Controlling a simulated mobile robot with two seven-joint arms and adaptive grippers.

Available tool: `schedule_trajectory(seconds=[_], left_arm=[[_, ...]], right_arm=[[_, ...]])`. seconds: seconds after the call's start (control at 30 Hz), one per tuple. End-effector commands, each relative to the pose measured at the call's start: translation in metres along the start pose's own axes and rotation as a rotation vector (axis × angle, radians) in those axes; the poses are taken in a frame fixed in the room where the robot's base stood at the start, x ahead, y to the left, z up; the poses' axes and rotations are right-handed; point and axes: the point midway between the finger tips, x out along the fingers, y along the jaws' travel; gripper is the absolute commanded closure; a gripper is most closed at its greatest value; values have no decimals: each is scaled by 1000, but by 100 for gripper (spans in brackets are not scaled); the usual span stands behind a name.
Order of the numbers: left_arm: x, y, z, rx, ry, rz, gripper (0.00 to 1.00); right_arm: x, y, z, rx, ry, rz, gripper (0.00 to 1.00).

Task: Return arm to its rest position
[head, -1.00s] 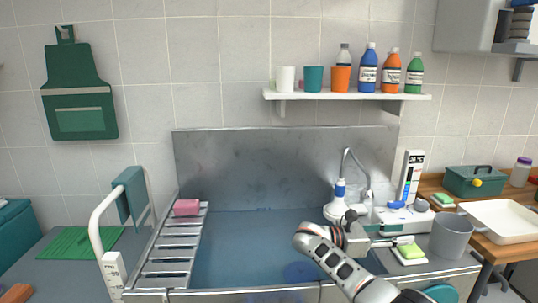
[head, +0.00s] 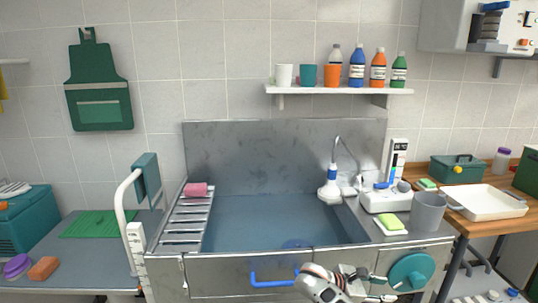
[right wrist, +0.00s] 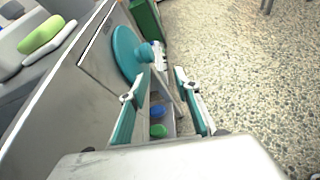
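My right gripper (head: 384,288) is low in the head view, in front of the sink's front panel and just left of a round teal disc (head: 411,272). In the right wrist view the gripper (right wrist: 162,88) has its two teal-padded fingers apart, with nothing held between them. The teal disc (right wrist: 127,52) stands beyond the left finger there, beside the metal panel. My left gripper is in neither view.
The sink basin (head: 270,222) lies behind my right arm. A blue bar handle (head: 272,282) is on its front panel. A yellow-green sponge (head: 391,221) and a grey bucket (head: 428,211) are at the right. Open speckled floor (right wrist: 260,60) lies right of the gripper.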

Motion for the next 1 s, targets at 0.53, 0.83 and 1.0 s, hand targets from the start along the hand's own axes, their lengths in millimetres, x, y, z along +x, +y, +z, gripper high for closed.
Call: schedule_trajectory(seconds=[0.53, 0.83, 1.0], left_arm=[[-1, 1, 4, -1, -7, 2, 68], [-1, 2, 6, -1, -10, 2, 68], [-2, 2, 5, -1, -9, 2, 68]], right_arm=[[-26, -187, -256, 631, 860, -60, 68], [-76, -266, -253, 1074, 1222, -159, 68], [-103, -296, -211, 1314, 1389, -202, 68]])
